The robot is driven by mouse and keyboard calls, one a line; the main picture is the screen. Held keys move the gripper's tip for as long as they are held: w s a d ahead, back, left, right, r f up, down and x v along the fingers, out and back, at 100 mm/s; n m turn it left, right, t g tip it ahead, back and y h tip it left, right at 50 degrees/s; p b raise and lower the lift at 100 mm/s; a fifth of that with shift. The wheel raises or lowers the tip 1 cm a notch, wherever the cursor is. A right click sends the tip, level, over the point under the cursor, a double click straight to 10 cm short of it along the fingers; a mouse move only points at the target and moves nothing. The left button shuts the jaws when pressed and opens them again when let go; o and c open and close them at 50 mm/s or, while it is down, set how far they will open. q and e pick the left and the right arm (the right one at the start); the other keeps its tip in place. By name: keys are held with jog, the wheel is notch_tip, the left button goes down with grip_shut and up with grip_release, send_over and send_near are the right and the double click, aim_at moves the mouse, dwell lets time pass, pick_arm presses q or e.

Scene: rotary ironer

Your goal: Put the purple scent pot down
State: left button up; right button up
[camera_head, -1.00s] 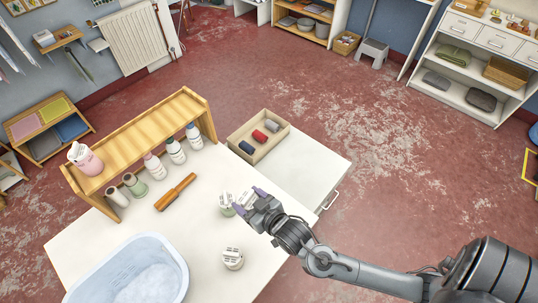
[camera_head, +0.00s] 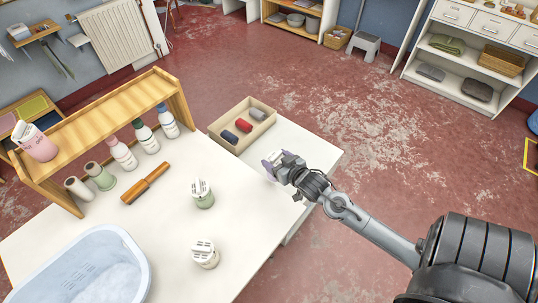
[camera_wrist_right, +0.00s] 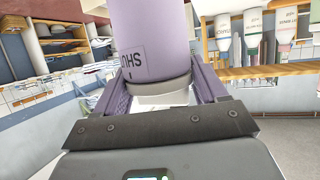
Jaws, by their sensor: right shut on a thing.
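The purple scent pot (camera_wrist_right: 155,40) fills the upper middle of the right wrist view, a lilac cylinder with dark lettering and a white part at its near end. My right gripper (camera_wrist_right: 161,92) is shut on it, one finger on each side. In the head view the right gripper (camera_head: 274,165) is near the right edge of the white table (camera_head: 240,215); the pot is mostly hidden there. My left gripper is not in view.
A wooden tray (camera_head: 221,139) with coloured rolls lies behind the gripper. An orange-brown wooden tool (camera_head: 146,183), several bottles (camera_head: 145,137) and a wooden rack (camera_head: 105,119) are at the left. A pale blue tub (camera_head: 125,240) is at the front left. Table around the gripper is clear.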

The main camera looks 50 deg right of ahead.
jog(key=s+d+f+m+h+b, duration=0.2)
jog(key=s+d+f+b, duration=0.3)
jog(key=d+f+b, duration=0.5)
pick_arm(q)
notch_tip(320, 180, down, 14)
jog(key=b, duration=0.2)
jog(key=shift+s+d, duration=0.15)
pick_arm(e)
jog(key=w+d+f, duration=0.4)
jog(key=w+f, duration=0.6)
jog(key=shift+w+f+g, duration=0.25)
jog(key=shift+f+g, duration=0.05)
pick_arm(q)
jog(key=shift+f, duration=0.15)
pick_arm(e)
jog(key=shift+d, duration=0.15)
jog(key=shift+f, duration=0.15)
jog(key=o, duration=1.4)
jog(key=shift+c, duration=0.2)
